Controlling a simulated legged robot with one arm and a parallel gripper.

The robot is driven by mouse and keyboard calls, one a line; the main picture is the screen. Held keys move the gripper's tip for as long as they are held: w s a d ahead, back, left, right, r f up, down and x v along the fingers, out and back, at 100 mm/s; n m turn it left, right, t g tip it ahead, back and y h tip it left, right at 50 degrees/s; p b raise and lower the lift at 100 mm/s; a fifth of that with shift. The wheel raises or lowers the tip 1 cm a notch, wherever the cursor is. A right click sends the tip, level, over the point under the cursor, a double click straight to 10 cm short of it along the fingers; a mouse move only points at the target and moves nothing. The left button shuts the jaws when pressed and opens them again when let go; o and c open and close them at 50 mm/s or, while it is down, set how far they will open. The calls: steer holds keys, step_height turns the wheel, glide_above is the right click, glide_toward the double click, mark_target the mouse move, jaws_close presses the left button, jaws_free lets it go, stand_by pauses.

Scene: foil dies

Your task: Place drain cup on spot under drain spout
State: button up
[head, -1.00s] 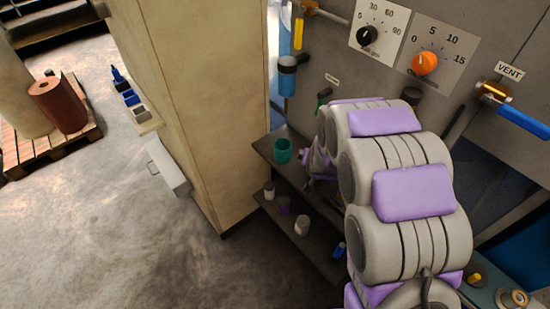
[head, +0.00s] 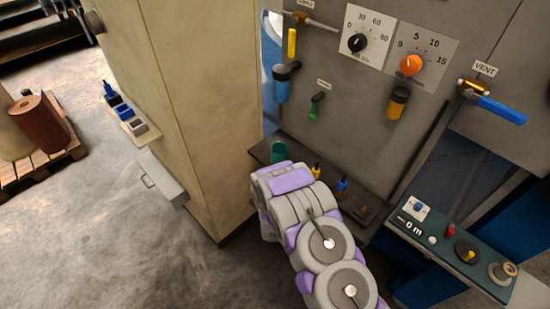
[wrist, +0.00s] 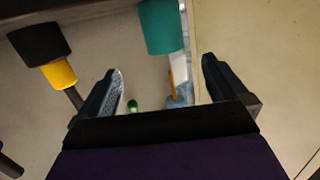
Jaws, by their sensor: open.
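The green cup (head: 279,152) stands on the dark shelf below the grey panel in the head view. In the wrist view the green cup (wrist: 163,27) shows at the top middle, beyond my fingertips and apart from them. That view looks upside down. My gripper (wrist: 160,66) is open and empty, with a finger on each side. In the head view my arm hides my gripper. A small valve with a green handle (head: 316,107) sits on the panel above and right of the cup, under a small label. I cannot make out a marked spot.
Small yellow (head: 316,171) and blue (head: 342,185) items stand on the shelf right of the cup. A beige cabinet (head: 190,110) stands close on the left. A control ledge (head: 445,250) juts out at right.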

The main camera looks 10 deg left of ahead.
steer(key=s+f, duration=0.1)
steer(key=s, duration=0.1)
steer(key=t+b, duration=0.1)
glide_toward(280, 147)
steer(key=shift+w+a+n+y, duration=0.3)
steer(key=shift+w+y, duration=0.1)
steer(key=shift+w, duration=0.3)
steer(key=shift+w+d+r, duration=0.15)
steer(key=shift+w+d, duration=0.1)
steer(key=shift+w, duration=0.1)
steer(key=shift+w+a+f+b, duration=0.1)
steer(key=shift+w+a+b, duration=0.15)
steer(key=shift+w, duration=0.5)
steer(key=shift+w+a+f+b, duration=0.1)
steer(key=shift+w+a+b, duration=0.2)
steer(key=shift+w, duration=0.45)
steer(key=shift+w+a+f+b, duration=0.15)
steer(key=shift+w+b, duration=0.1)
steer(key=shift+w, duration=0.45)
steer(key=shift+w+d+r, duration=0.1)
steer(key=shift+w+d, duration=0.15)
steer(key=shift+w, duration=0.15)
steer(key=shift+d, duration=0.15)
